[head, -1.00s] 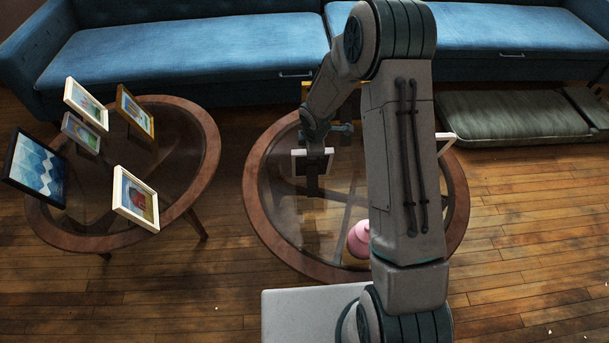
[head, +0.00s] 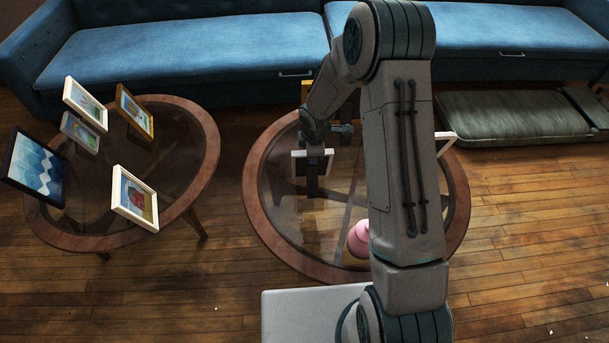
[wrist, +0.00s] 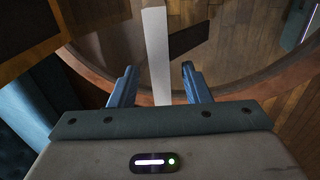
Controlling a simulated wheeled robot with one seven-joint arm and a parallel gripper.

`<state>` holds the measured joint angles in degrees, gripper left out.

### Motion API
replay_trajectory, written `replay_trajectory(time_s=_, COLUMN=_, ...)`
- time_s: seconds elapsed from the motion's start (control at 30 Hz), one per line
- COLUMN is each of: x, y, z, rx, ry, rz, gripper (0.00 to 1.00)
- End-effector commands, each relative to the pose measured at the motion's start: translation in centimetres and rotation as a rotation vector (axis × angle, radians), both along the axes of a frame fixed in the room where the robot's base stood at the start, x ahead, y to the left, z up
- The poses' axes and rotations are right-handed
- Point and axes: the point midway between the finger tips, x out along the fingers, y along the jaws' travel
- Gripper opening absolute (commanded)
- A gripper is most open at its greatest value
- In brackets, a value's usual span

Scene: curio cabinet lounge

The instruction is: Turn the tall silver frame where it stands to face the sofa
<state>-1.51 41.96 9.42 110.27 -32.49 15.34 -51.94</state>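A pale frame, white or silver, stands on the right round glass table (head: 256,205). In the head view a pale-rimmed frame (head: 299,165) shows beneath my gripper, partly covered by the arm. In the wrist view a pale frame edge (wrist: 157,50) runs upright between my two fingers, with a dark strut (wrist: 190,38) to its right. My gripper (wrist: 157,82) is open, one finger on each side of that edge, with small gaps visible. I cannot tell for certain that this is the tall silver frame. The blue sofa (head: 190,50) lies behind the table.
A pink object (head: 358,240) stands near the table's front, and another white frame (head: 445,143) is partly hidden behind my arm. The left table (head: 208,150) carries several frames. A green cushion (head: 515,118) lies at right.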

Motion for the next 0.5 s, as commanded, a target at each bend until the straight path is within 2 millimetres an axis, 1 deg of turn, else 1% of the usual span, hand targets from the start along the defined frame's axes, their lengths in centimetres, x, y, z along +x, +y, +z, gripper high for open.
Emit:
replay_trajectory(time_s=0.07, x=-0.1, y=0.0, z=0.1, rx=0.0, ry=0.001, rz=0.0, gripper=0.43)
replay_trajectory(time_s=0.17, x=-0.2, y=0.0, z=0.8, rx=0.0, ry=0.0, rz=0.0, gripper=0.43)
replay_trajectory(time_s=0.27, x=-0.6, y=0.0, z=2.4, rx=0.001, ry=-0.002, rz=0.0, gripper=0.43)
replay_trajectory(time_s=0.5, x=-1.9, y=-0.1, z=7.9, rx=0.001, ry=-0.003, rz=-0.002, gripper=0.43)
